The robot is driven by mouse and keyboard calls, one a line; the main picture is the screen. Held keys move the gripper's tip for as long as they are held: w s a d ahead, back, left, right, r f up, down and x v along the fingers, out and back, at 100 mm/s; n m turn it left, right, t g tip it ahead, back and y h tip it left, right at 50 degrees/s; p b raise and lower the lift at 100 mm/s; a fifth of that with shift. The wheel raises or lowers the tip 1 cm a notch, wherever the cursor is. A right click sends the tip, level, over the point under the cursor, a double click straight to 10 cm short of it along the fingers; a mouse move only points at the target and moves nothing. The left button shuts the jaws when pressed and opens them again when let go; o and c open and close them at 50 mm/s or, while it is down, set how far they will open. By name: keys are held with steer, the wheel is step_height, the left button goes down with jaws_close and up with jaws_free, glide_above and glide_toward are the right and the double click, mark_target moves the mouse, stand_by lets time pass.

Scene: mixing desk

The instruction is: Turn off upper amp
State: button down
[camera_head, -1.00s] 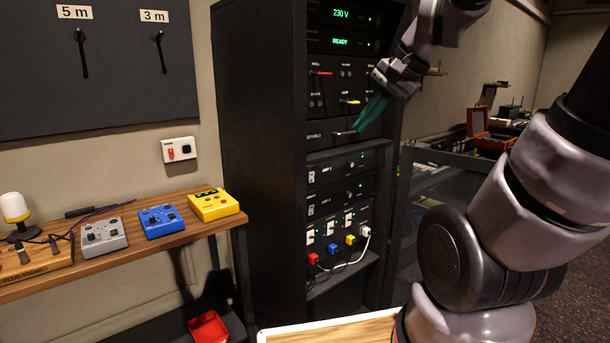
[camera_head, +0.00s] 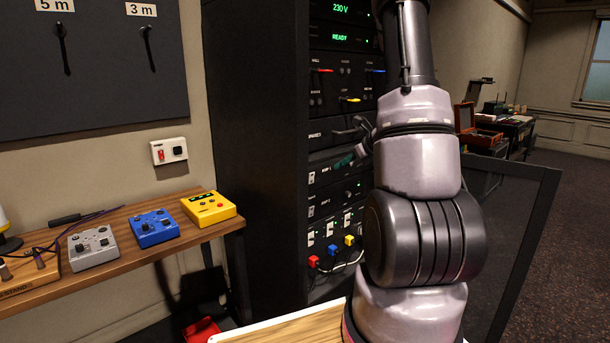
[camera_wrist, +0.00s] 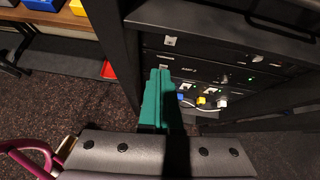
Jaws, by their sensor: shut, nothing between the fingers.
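The upper amp (camera_head: 319,177), labelled AMP 1, sits in the dark rack, with a small pale rocker switch at its left end. My arm hides its right part in the head view. Below it is the lower amp (camera_head: 319,208), labelled AMP 2, with a similar switch and a green light. My gripper (camera_head: 343,161) has teal fingers and is mostly hidden behind my arm, in front of the rack near the upper amp's height. In the wrist view my gripper (camera_wrist: 158,78) is shut and empty, pointing toward the rack front. I cannot tell whether it touches anything.
A row of sockets with red, blue and yellow plugs (camera_head: 349,241) is below the amps. A handle-like part (camera_head: 345,133) juts out above them. A wooden shelf (camera_head: 130,252) with grey, blue and yellow boxes stands left. A dark panel (camera_head: 515,240) stands right.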

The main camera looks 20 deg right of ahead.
steer(key=shift+w+d+f+m, duration=0.45)
steer(key=shift+d+f+m, duration=0.15)
steer(key=shift+f, duration=0.25)
steer(key=shift+w, duration=0.1)
glide_toward(312, 178)
steer(key=x, duration=0.5)
steer(key=shift+s+a+f, duration=0.1)
steer(key=shift+s+f, duration=0.15)
steer(key=shift+f, duration=0.1)
steer(key=shift+w+a, duration=0.2)
steer(key=shift+w, duration=0.3)
